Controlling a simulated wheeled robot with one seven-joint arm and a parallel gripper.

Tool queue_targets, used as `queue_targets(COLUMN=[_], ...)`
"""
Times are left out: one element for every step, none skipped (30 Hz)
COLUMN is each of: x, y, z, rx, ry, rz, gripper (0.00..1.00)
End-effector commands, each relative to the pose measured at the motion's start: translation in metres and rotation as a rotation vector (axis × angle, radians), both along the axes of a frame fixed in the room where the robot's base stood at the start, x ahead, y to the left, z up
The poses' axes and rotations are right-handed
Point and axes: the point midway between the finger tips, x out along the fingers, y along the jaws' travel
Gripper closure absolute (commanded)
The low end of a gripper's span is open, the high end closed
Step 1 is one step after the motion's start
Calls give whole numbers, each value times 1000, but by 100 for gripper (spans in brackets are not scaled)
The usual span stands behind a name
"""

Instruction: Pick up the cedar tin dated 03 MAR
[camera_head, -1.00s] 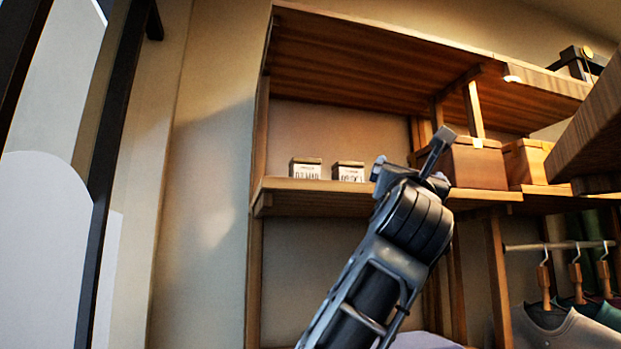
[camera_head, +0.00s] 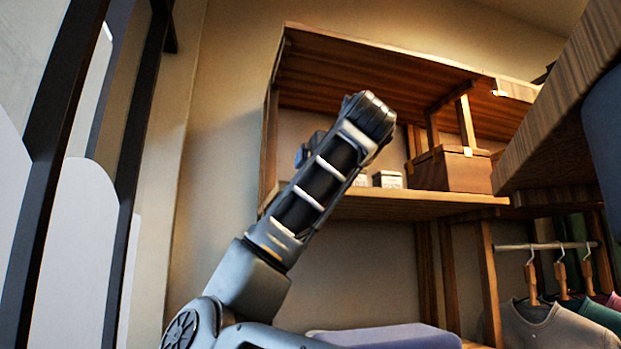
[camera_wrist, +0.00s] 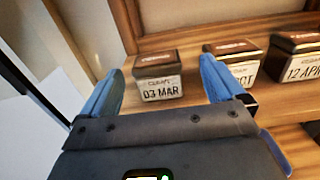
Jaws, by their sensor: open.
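The cedar tin dated 03 MAR (camera_wrist: 158,88) is a small box with a dark brown lid and a pale label, upright on the wooden shelf. In the wrist view my gripper (camera_wrist: 162,66) is open, with one blue finger on each side of this tin in the picture. The tin looks a little beyond the fingers, and I see no contact. The right finger partly overlaps the neighbouring tin (camera_wrist: 239,73), whose label ends in CT. In the head view my arm hides the 03 MAR tin and most of my gripper.
A third tin, labelled 12 APR (camera_wrist: 301,70), stands farther right on the same shelf (camera_head: 430,203). A large wooden box (camera_head: 455,170) is right of the tins. An upper shelf board (camera_head: 370,80) is overhead. Shirts (camera_head: 550,325) hang below right.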

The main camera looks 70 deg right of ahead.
Motion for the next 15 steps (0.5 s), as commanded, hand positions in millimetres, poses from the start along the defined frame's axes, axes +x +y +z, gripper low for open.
queue_targets(x=[4, 7, 11, 15, 19, 24, 27, 29, 32, 34, 35, 36, 37, 37, 37], y=[-4, -6, -9, -12, -15, -19, -22, -25, -28, -30, -32, -33, -34, -35, -35], z=[1, 1, 1, 2, 2, 2, 1, 1, 1, 1, 1, 1, 1, 0, 0], rx=[0, -1, 0, 0, -1, 0, 0, 0, -1, 0, -1, -1, -1, -1, -1], ry=[4, 4, 4, 6, 6, 5, 5, 4, 2, 3, 2, 1, -1, -1, -2], rz=[-2, -2, -1, -2, -3, -2, -2, -3, -2, -1, -1, -2, -2, -2, -2], gripper=[4, 4, 4, 4, 4, 4, 4, 4, 4, 4, 4, 4, 4, 4, 4])
